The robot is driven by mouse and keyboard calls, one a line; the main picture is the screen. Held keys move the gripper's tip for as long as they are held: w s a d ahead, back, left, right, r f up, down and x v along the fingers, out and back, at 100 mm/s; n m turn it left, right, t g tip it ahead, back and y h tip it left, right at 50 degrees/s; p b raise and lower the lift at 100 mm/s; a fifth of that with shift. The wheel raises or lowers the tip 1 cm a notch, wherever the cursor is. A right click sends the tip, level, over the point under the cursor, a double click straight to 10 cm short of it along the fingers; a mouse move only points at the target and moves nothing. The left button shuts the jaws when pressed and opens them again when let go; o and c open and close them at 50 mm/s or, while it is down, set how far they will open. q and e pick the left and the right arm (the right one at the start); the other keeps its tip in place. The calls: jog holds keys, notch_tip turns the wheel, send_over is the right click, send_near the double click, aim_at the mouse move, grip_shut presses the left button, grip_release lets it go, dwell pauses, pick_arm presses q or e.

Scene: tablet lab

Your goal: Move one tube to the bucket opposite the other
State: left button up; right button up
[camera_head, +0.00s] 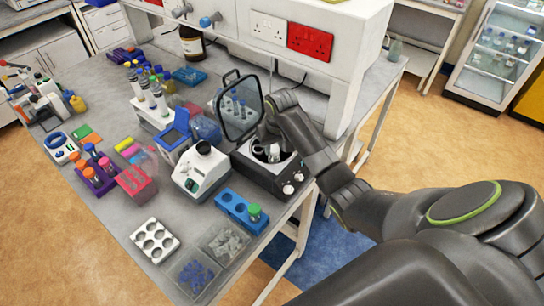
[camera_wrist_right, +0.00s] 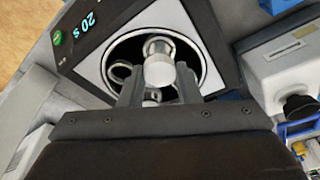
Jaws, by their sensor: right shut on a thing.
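The centrifuge (camera_head: 252,172) stands at the bench's right edge with its clear-windowed lid (camera_head: 238,105) raised. Its round chamber is open and holds a rotor with metal bucket rings; one ring (camera_wrist_right: 120,72) shows left of the fingers in the wrist view. My right gripper (camera_wrist_right: 159,82) reaches down over the chamber. Its two fingers are shut on a white-capped tube (camera_wrist_right: 160,70) at the rotor. I cannot tell whether the tube sits in a bucket or is lifted from it. Part of the rotor is hidden by the fingers, and no second tube is clear. My left gripper is not in view.
The centrifuge display (camera_wrist_right: 89,22) reads 20 s. A blue rack (camera_head: 234,208) with a green-capped tube stands in front of the centrifuge, and a white device (camera_head: 202,172) stands to its left. The raised lid is close beside my right arm.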

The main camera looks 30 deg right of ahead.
jog(key=shift+f, duration=0.35)
jog(key=o, duration=0.9)
